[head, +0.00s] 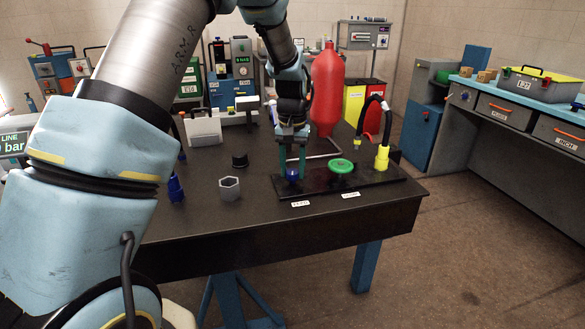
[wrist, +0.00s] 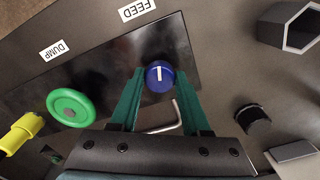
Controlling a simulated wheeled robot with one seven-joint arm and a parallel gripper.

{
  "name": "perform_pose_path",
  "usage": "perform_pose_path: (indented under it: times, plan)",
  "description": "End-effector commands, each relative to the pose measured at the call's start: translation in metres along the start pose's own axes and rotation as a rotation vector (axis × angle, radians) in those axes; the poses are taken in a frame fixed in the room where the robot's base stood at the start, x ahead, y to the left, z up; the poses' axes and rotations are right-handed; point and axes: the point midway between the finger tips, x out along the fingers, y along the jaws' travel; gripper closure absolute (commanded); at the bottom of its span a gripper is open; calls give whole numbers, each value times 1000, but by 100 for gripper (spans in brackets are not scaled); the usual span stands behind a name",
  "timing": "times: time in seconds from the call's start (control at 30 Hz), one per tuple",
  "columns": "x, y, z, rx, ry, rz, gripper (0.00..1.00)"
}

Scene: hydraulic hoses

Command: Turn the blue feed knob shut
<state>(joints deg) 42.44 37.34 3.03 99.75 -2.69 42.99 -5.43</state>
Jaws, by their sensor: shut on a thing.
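The blue feed knob (head: 292,175) stands on the black panel (head: 370,177) at the front of the table, behind the FEED label (head: 300,204). In the wrist view the blue knob (wrist: 158,76) has a white pointer line that runs straight up and down the picture, toward the FEED label's side (wrist: 138,9). My gripper (head: 291,172) points down over the knob. Its green fingers (wrist: 159,78) are shut on the knob, one on each side. The green dump handwheel (head: 341,166) sits beside it to the right.
A yellow fitting with a black hose (head: 382,158) stands at the panel's right end. A grey hex nut (head: 229,188), a blue fitting (head: 175,187) and a black cap (head: 240,161) lie to the left. A red cylinder (head: 327,90) stands behind the panel.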

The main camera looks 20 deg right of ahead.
Motion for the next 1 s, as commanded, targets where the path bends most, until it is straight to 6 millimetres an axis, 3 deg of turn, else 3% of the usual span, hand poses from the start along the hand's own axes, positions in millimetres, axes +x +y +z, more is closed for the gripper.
perform_pose_path:
  times: [0.4, 1.0]
  plan:
    - [-1, 1, 0, -253, 1, 1, 100]
    - [-1, 0, 0, -319, 2, 1, 100]
